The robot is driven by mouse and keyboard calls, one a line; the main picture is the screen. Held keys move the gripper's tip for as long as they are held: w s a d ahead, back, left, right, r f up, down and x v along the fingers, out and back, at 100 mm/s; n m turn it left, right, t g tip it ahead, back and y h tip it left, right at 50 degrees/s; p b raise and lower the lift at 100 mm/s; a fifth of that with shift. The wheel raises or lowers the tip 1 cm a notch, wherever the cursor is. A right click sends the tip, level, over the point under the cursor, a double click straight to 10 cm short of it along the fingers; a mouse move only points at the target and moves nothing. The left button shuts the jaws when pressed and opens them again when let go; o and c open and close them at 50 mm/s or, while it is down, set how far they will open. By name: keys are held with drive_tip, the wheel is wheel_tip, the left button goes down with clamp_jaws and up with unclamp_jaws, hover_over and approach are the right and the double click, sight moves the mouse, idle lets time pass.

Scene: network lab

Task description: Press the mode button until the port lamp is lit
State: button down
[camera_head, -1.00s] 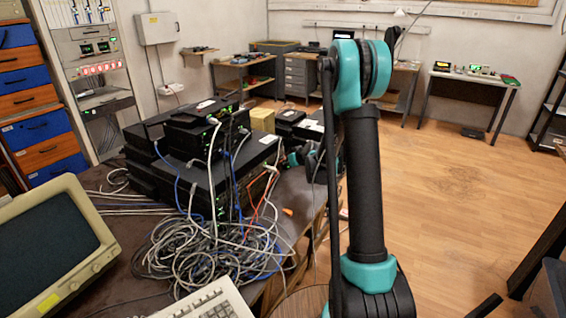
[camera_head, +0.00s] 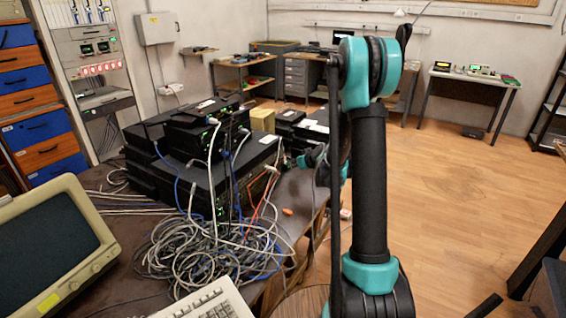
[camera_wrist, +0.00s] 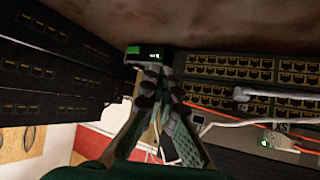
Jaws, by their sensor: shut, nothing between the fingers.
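In the wrist view my gripper (camera_wrist: 160,80) is shut and empty. Its fingertips point at a small dark unit (camera_wrist: 148,53) with green lights on its face. I cannot tell whether they touch it. A dark switch (camera_wrist: 228,68) with rows of ports is right of the fingers, and a green light (camera_wrist: 264,143) glows near plugged cables below it. I cannot make out the mode button or tell which light is the port lamp. In the head view the stacked black network units (camera_head: 225,175) stand on the table, and my gripper is largely hidden there.
More black units (camera_wrist: 50,65) stand close on the left in the wrist view. A heap of tangled cables (camera_head: 210,245) lies before the stack in the head view. A monitor (camera_head: 50,245) and a keyboard (camera_head: 205,302) are nearby. The floor at right is mostly clear.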

drive_tip(key=shift+s+d, duration=0.8)
drive_tip(key=shift+d, duration=0.25)
drive_tip(key=shift+s+a+r, duration=0.1)
drive_tip(key=shift+s+r, duration=0.1)
drive_tip(key=shift+s, duration=0.2)
drive_tip(key=s+d+m+g+h, duration=0.1)
drive_tip(key=s+m+g+h, duration=0.1)
drive_tip(key=s, duration=1.7)
drive_tip(key=s+d+m+g+h, duration=0.2)
drive_tip(key=s+g, duration=0.1)
drive_tip(key=s, duration=1.7)
drive_tip(key=shift+r+m+g, duration=0.25)
drive_tip(key=shift+m+g, duration=0.15)
